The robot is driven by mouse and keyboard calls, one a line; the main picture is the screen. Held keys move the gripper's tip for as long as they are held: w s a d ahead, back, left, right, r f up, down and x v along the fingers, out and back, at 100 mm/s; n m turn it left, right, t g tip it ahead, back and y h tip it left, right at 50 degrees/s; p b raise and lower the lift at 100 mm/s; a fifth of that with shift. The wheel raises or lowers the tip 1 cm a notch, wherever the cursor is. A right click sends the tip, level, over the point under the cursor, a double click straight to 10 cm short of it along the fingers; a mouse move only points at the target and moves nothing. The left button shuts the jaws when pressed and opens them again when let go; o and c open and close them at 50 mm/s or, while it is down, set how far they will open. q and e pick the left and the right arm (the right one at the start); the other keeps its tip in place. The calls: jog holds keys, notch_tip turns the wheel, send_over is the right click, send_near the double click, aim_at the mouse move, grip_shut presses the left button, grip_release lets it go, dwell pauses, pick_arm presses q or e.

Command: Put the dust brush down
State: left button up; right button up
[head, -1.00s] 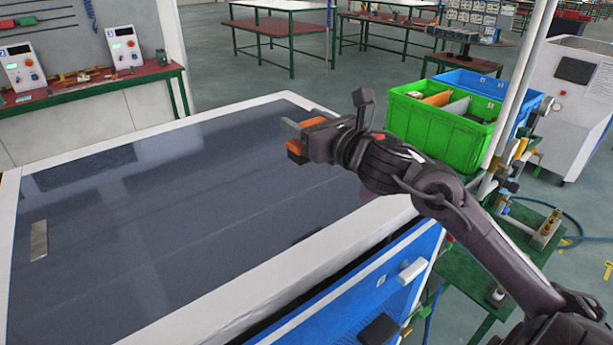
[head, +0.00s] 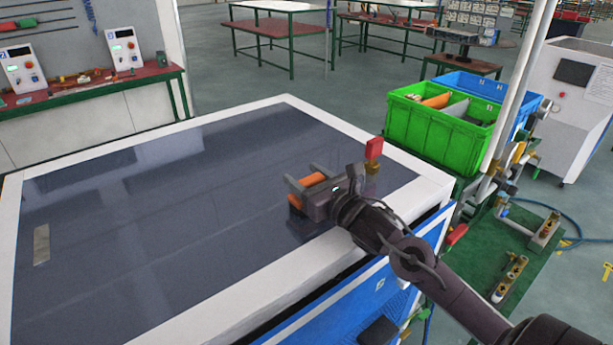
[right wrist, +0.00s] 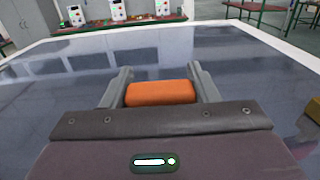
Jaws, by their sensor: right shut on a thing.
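My right gripper (head: 300,189) is shut on the dust brush (head: 312,180), whose orange body shows between the two fingers. It is low over the dark tabletop (head: 150,210), near the right part of the white-rimmed table. In the right wrist view the orange brush (right wrist: 160,92) sits between the grey fingers (right wrist: 160,84). Its underside is hidden there, and I cannot tell whether it touches the surface. My left gripper is not in view.
A small flat metal piece (head: 41,244) lies at the table's left. A red-topped brass fitting (head: 373,152) stands close behind my right gripper. Green (head: 432,125) and blue crates (head: 483,85) stand beyond the right corner. The middle of the tabletop is clear.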

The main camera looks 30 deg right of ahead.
jog(key=shift+f, duration=0.1)
jog(key=o, duration=1)
jog(key=shift+r, duration=0.25)
jog(key=b, duration=0.3)
send_over(344, 233)
jog(key=w, duration=0.3)
jog(key=shift+w+a+f, duration=0.1)
jog(key=shift+w+f, duration=0.1)
jog(key=shift+f, duration=0.1)
jog(key=shift+s+r+p, duration=0.25)
jog(key=shift+s+p, duration=0.3)
jog(key=shift+s, duration=1.1)
jog(key=shift+f, duration=0.15)
